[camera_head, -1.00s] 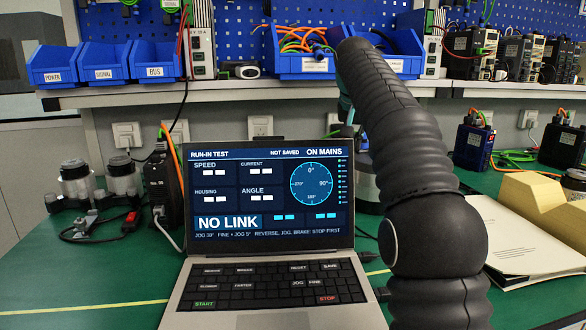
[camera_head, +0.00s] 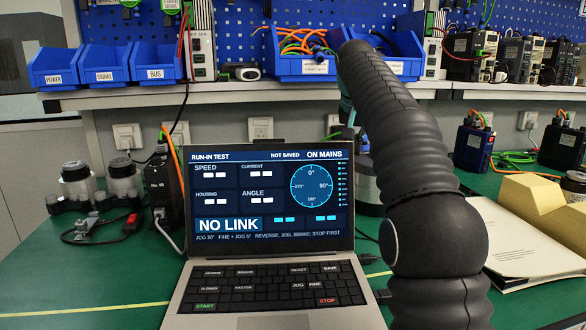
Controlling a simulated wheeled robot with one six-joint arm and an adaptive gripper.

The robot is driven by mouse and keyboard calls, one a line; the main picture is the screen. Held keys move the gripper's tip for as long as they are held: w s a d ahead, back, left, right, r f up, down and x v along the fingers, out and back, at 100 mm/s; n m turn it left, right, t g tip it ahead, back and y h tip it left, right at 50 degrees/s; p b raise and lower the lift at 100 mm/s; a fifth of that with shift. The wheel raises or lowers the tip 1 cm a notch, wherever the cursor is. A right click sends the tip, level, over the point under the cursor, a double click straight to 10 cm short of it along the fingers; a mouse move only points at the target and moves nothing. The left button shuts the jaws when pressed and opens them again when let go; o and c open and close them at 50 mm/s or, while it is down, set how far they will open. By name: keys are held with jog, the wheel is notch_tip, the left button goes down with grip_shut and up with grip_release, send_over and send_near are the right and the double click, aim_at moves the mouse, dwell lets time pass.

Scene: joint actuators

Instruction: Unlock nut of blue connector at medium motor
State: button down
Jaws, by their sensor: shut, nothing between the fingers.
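My dark ribbed arm runs up the right half of the head view and bends down behind the laptop. A teal piece at its far end shows only in part, and my gripper's fingers are hidden. A grey cylindrical motor on a dark round base (camera_head: 368,193) stands partly hidden between the laptop screen and my arm. I cannot tell whether it is the medium motor. Two smaller silver-and-black motors (camera_head: 77,183) (camera_head: 123,179) stand at the left. No blue connector or nut can be made out.
An open laptop (camera_head: 270,200) reads "NO LINK" and "ON MAINS" and blocks the view behind it. A black drive unit (camera_head: 160,185) with cables stands left of it. Papers (camera_head: 515,235) and a yellow block (camera_head: 545,215) lie right. Blue bins (camera_head: 105,62) line the shelf.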

jog(key=shift+s+d+p, duration=0.35)
jog(key=shift+d+p, duration=0.4)
jog(key=shift+p, duration=0.2)
jog(key=shift+d+p, duration=0.35)
jog(key=shift+d, duration=0.1)
jog(key=shift+s, duration=0.45)
jog(key=shift+r, duration=2.95)
